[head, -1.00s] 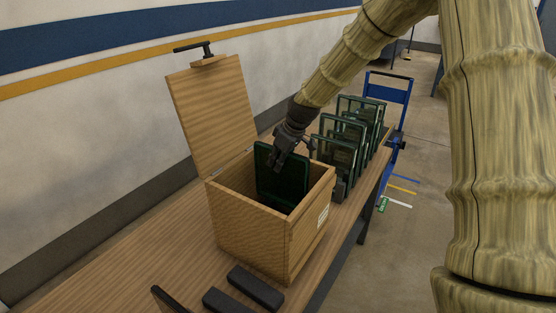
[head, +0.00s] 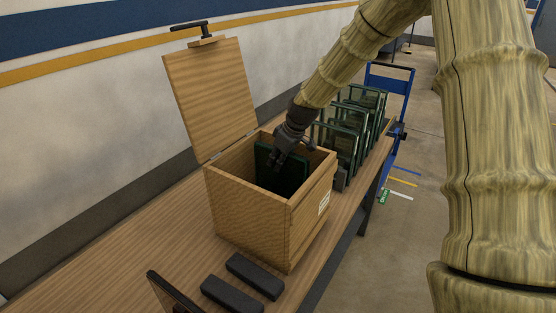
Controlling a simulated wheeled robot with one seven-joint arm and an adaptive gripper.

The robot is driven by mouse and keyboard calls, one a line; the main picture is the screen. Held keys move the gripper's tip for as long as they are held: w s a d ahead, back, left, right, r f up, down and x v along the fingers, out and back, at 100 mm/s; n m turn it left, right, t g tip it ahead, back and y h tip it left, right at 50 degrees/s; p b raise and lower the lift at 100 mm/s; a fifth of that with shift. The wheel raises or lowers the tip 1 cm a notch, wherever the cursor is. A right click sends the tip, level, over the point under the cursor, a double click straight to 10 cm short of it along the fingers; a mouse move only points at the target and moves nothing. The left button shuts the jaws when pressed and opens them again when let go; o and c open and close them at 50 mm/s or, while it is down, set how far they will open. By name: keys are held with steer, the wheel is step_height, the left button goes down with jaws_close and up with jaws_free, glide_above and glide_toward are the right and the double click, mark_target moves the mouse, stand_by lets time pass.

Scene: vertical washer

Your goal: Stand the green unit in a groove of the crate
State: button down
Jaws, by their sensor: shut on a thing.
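The green unit (head: 284,177) is a dark green flat panel, upright and mostly inside the open wooden crate (head: 250,223). My gripper (head: 288,155) is shut on the unit's top edge, at about the height of the crate's rim. The crate's hinged lid (head: 211,98) stands open at the back left. The unit's lower edge and the grooves are hidden by the crate's front walls, so I cannot tell whether the unit sits in a groove.
Several green-framed panels (head: 345,142) stand in a row behind the crate on the wooden table (head: 110,262). Two dark blocks (head: 255,276) lie in front of it. A blue trolley (head: 388,82) stands beyond the table.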

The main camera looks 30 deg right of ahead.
mark_target(290, 154)
steer(key=shift+f+b, duration=1.05)
steer(key=shift+f, duration=1.4)
steer(key=c, duration=1.3)
jaws_free()
steer(key=shift+f, duration=0.15)
steer(key=v, duration=1.2)
